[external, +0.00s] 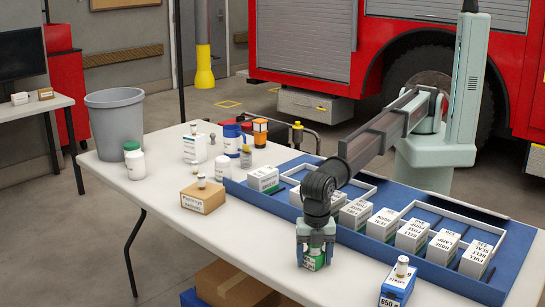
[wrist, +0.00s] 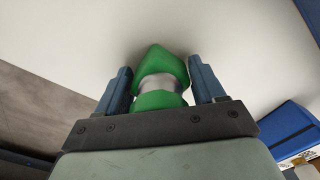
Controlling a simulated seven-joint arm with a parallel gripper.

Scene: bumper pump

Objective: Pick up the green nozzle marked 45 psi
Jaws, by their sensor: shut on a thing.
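The green nozzle (wrist: 162,65) has a pointed green end and a silver band around its middle in the wrist view. My gripper (wrist: 162,83) is shut on it, with one dark finger on each side. In the external view my gripper (external: 315,246) points down over the front part of the white table, and a bit of green (external: 314,261) shows between and below its fingers. I cannot tell whether it touches the table. No 45 psi marking can be read.
A blue tray (external: 235,187) with several white labelled boxes lies behind my gripper. A blue-and-white box (external: 397,285) stands to the right. A cardboard box (external: 203,197), bottles and a grey bin (external: 116,120) are to the left. The table front left of my gripper is clear.

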